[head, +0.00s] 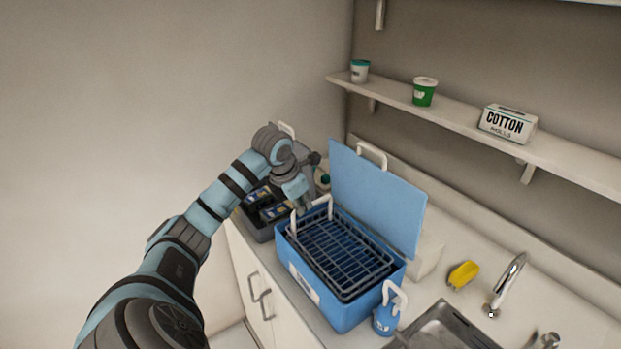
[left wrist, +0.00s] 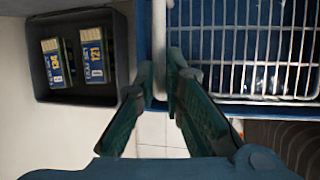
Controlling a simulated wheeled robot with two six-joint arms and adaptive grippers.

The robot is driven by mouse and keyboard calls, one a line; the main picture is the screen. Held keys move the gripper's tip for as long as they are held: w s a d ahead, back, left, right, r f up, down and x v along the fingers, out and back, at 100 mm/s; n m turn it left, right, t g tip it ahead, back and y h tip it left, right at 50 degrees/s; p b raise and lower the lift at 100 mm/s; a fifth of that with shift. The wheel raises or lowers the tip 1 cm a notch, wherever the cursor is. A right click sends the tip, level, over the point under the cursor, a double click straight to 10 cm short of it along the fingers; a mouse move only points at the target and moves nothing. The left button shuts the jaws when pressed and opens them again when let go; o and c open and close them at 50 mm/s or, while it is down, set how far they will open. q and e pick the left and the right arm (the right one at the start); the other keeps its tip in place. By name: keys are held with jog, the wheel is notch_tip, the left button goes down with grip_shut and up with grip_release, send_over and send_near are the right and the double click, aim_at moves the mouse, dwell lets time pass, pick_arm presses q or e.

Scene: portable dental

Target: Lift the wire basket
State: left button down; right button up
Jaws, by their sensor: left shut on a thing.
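The wire basket (head: 340,254) is a dark grid sitting within the open blue box (head: 316,300), its top near the box rim. A white handle (head: 328,208) stands at its far-left end. My left gripper (head: 304,205) reaches down to that end and is shut on the white handle. In the left wrist view the fingers of my left gripper (left wrist: 159,75) close around a white bar (left wrist: 160,40), with the basket's wires (left wrist: 262,60) to the right. My right gripper is not in view.
The box's blue lid (head: 375,195) stands open behind. A dark bin (left wrist: 45,92) with labelled boxes (left wrist: 93,54) is left of the blue box.

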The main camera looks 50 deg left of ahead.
pick_arm(q)
jog(key=c, duration=1.7)
grip_release()
jog(key=shift+a+r, duration=0.1)
jog(key=shift+r, duration=0.2)
jog(key=v, duration=1.2)
jog(key=shift+f, duration=0.1)
